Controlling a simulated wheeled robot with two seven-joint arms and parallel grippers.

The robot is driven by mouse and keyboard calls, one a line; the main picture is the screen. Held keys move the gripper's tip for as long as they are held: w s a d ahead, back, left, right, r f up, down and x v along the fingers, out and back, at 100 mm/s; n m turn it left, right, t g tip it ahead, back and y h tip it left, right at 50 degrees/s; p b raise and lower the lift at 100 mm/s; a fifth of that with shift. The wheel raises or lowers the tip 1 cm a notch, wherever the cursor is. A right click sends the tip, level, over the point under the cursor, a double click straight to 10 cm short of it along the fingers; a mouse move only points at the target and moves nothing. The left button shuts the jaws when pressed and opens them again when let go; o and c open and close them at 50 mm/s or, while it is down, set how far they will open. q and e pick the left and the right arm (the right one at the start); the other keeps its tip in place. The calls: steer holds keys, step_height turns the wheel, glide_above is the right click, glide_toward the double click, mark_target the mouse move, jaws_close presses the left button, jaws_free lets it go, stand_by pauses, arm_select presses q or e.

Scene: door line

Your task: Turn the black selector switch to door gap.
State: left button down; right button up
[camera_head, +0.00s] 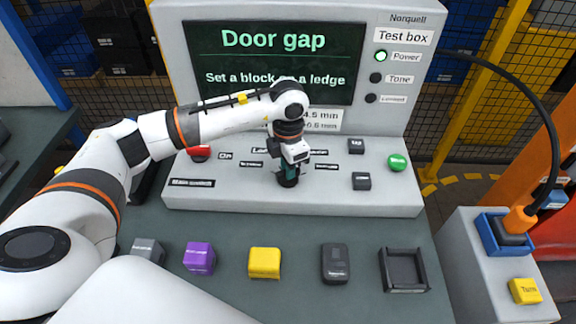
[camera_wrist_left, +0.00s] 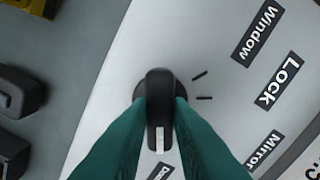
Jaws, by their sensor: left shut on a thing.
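The black selector switch (camera_head: 288,182) sits on the sloped front panel of the grey test box, mostly hidden by my gripper in the head view. In the left wrist view the switch (camera_wrist_left: 158,88) is an upright black knob with a white mark pointing to the picture's bottom, towards a partly hidden label (camera_wrist_left: 160,172) beginning "Do". My left gripper (camera_head: 290,172) is shut on the knob, with one teal finger on each side. The labels Window (camera_wrist_left: 258,34), Lock (camera_wrist_left: 277,81) and Mirror (camera_wrist_left: 262,150) lie around it. The screen (camera_head: 275,62) reads "Door gap". My right gripper is not in view.
A red button (camera_head: 199,153), a green button (camera_head: 397,162) and two dark keys flank the switch. In front lie a purple block (camera_head: 199,258), a yellow block (camera_head: 264,262), a black device (camera_head: 335,263) and a black tray (camera_head: 427,288). The Power lamp (camera_head: 381,56) is lit green.

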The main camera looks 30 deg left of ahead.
arm_select(q)
steer(key=shift+w+r, duration=0.1)
steer(key=shift+r, duration=0.05)
steer(key=c, duration=1.3)
jaws_free()
step_height(320, 180, up, 12)
steer(key=b, duration=0.2)
steer(key=shift+b, duration=0.35)
